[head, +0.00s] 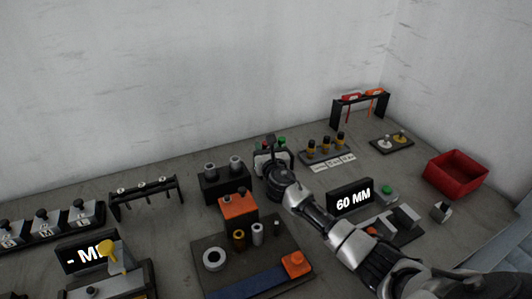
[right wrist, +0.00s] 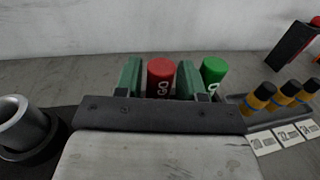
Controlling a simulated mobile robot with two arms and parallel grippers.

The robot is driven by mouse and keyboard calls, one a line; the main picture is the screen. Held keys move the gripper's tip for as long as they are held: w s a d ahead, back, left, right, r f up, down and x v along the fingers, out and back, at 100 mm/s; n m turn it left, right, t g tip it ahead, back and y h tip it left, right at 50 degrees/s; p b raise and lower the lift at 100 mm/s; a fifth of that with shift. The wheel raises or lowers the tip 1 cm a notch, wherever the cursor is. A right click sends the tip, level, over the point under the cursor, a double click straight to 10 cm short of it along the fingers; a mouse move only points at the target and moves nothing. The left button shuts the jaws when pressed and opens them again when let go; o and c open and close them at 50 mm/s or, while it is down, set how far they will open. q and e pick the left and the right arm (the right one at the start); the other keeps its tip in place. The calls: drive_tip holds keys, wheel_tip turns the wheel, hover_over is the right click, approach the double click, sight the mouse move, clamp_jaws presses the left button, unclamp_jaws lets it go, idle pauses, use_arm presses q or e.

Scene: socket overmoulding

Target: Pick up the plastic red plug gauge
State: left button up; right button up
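The red plug gauge (right wrist: 161,76), with white lettering on its side, stands upright in the right wrist view. My right gripper (right wrist: 160,82) has its green fingers on either side of it, with narrow gaps showing, so it looks open around the gauge. The gauge's lower part is hidden behind the gripper body. A green plug gauge (right wrist: 213,72) stands just right of the right finger. In the head view my right gripper (head: 272,150) reaches over the gauges and largely hides them. My left gripper is not in view.
Black-and-yellow gauges (head: 325,148) stand on a rack to the right. Grey metal cylinders (head: 210,169) stand on a black block to the left. A 60 MM display (head: 350,197) is beside my right arm. A red bin (head: 455,172) is at far right.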

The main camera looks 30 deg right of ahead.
drive_tip(key=shift+x, duration=0.85)
drive_tip(key=shift+f, duration=0.1)
drive_tip(key=c, duration=0.7)
